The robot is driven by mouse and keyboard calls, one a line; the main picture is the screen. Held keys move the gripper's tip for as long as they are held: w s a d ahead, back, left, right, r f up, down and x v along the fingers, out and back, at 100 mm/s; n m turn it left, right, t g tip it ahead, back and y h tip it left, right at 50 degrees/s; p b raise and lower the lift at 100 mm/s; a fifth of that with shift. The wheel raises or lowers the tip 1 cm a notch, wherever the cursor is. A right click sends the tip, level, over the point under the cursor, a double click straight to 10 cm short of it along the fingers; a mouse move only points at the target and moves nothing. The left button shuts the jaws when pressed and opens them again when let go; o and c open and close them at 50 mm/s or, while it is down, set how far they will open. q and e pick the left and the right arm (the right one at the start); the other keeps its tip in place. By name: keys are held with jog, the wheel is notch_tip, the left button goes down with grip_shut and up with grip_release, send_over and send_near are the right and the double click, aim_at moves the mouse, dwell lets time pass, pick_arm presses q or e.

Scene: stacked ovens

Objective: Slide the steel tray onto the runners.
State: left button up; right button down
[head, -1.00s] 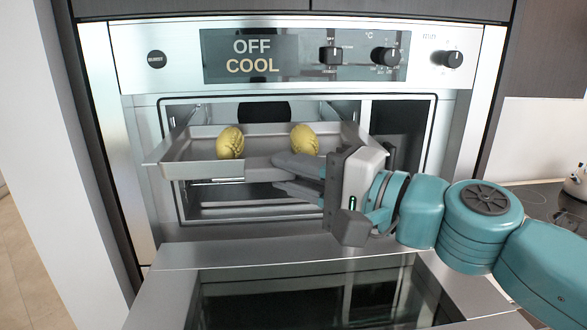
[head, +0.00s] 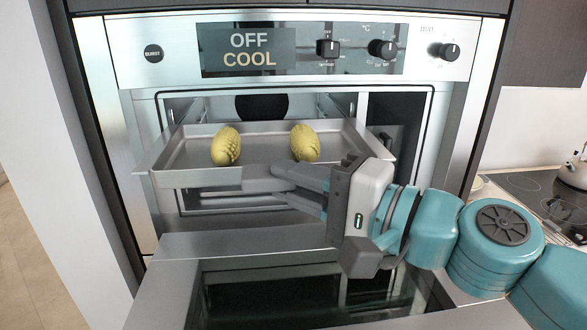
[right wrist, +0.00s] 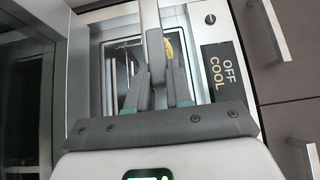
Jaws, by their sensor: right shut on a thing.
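The steel tray (head: 200,178) is in front of and partly within the open oven mouth, roughly level, with two yellow textured lumps (head: 226,146) (head: 305,143) on it. In the right wrist view the fingers (right wrist: 158,85) close on the grey tray rim (right wrist: 150,18), with one yellow lump (right wrist: 168,48) beyond. Side runners (head: 336,103) show in part inside the oven; the tray hides most of them, and I cannot tell whether it touches any. My left gripper is out of view.
The oven door (head: 190,245) lies folded down below the tray. The control panel (head: 248,50) reads OFF COOL. The oven's side frames are close to the tray's ends. A hob with a kettle (head: 574,172) is at the right.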

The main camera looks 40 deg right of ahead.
jog(key=shift+s, duration=0.15)
jog(key=shift+r, duration=0.1)
jog(key=shift+s+a+r+p, duration=0.1)
jog(key=shift+s+a+p, duration=0.6)
jog(key=shift+s+p, duration=0.45)
